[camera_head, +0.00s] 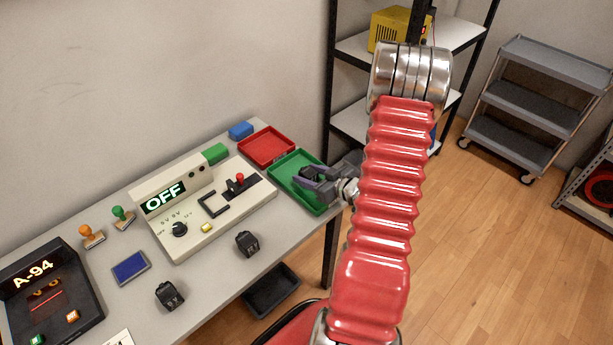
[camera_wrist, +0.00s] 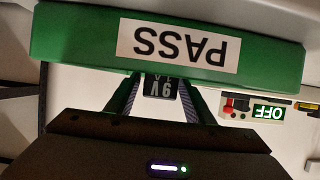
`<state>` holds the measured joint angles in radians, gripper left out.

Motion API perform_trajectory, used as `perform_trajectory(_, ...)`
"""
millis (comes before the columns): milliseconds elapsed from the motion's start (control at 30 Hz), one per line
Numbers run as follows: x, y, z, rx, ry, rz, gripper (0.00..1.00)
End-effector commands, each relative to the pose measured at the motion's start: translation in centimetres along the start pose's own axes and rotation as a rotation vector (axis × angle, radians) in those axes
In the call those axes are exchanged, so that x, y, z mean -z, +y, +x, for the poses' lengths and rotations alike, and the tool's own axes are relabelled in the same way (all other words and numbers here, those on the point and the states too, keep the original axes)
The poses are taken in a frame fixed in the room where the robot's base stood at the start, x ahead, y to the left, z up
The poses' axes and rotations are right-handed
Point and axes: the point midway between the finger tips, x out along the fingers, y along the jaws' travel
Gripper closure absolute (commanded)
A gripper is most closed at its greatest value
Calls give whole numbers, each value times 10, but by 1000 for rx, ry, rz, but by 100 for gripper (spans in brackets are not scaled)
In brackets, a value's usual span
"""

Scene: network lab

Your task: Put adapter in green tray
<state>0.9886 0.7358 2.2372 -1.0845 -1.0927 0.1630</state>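The green tray (camera_head: 284,178) sits at the right end of the table, beside the red tray. Its outer wall with an upside-down PASS label fills the upper part of the wrist view (camera_wrist: 75,38). My gripper (camera_head: 318,183) is at the tray's right side in the head view. In the wrist view its two fingers (camera_wrist: 160,95) are on either side of a black adapter marked 9V (camera_wrist: 160,87) and appear shut on it. Two other black adapters lie on the table, one at the front right (camera_head: 247,243) and one further left (camera_head: 169,295).
A power unit reading OFF (camera_head: 200,210) stands mid-table. The red tray (camera_head: 266,147) and a blue block (camera_head: 241,130) are behind the green tray. Two stamps (camera_head: 90,237), a blue pad (camera_head: 129,268) and an A-94 console (camera_head: 45,295) are at the left. A shelf (camera_head: 352,122) stands at the right.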

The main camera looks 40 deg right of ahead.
Motion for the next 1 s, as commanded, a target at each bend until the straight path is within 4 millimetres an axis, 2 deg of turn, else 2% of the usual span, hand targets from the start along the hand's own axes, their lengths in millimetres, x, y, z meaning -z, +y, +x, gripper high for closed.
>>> perform_trajectory(467, 2, 0, -5, 0, -1, 0, 47)
perform_trajectory(1000, 2, 1, -79, -3, 0, 1, 47)
